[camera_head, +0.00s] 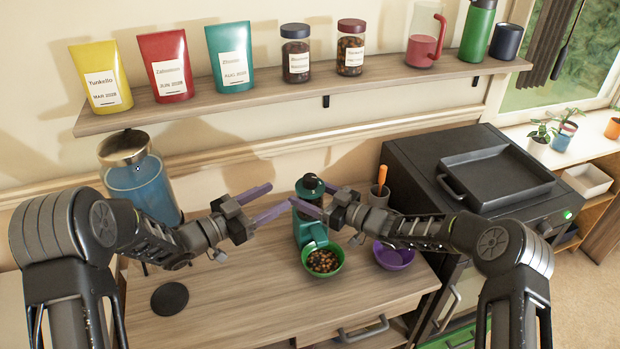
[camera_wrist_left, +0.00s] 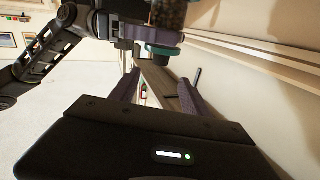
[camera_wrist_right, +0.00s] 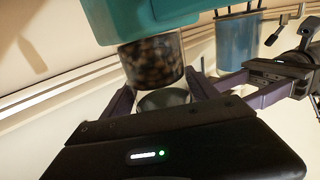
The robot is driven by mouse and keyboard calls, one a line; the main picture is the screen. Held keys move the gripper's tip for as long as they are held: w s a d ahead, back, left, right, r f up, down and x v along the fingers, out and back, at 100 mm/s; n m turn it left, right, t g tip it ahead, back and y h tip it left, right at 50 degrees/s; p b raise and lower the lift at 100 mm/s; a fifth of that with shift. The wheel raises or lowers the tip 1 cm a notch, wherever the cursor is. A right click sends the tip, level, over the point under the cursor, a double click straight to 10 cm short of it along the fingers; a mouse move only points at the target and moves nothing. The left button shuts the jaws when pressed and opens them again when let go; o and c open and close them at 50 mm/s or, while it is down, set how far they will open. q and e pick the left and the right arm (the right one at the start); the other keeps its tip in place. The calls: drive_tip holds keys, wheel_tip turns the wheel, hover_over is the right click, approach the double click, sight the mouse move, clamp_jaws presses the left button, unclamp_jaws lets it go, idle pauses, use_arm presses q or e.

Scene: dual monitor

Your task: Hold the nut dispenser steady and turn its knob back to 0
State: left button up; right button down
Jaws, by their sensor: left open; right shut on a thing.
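The nut dispenser (camera_head: 304,228) stands upright on the wooden counter, with a teal body and a dark top. My right gripper (camera_head: 322,197) is shut on its upper part, near the lid. In the right wrist view its nut jar (camera_wrist_right: 152,62) and dark green lid (camera_wrist_right: 163,99) show by the fingers. The left wrist view also shows the jar (camera_wrist_left: 168,14) and the right gripper beside it. My left gripper (camera_head: 268,200) is open and empty, just left of the dispenser, its fingers pointing towards it. I cannot make out the knob or its setting.
A green bowl of nuts (camera_head: 325,273) sits in front of the dispenser, with a purple bowl (camera_head: 394,257) to its right. A blue canister (camera_head: 140,180) and a dark disc (camera_head: 169,298) are at left. A black oven (camera_head: 455,165) bounds the right; a shelf (camera_head: 300,88) runs above.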

sight(305, 181)
idle(0.4)
use_arm(q)
drive_tip(key=x, duration=1.2)
clamp_jaws()
idle(0.4)
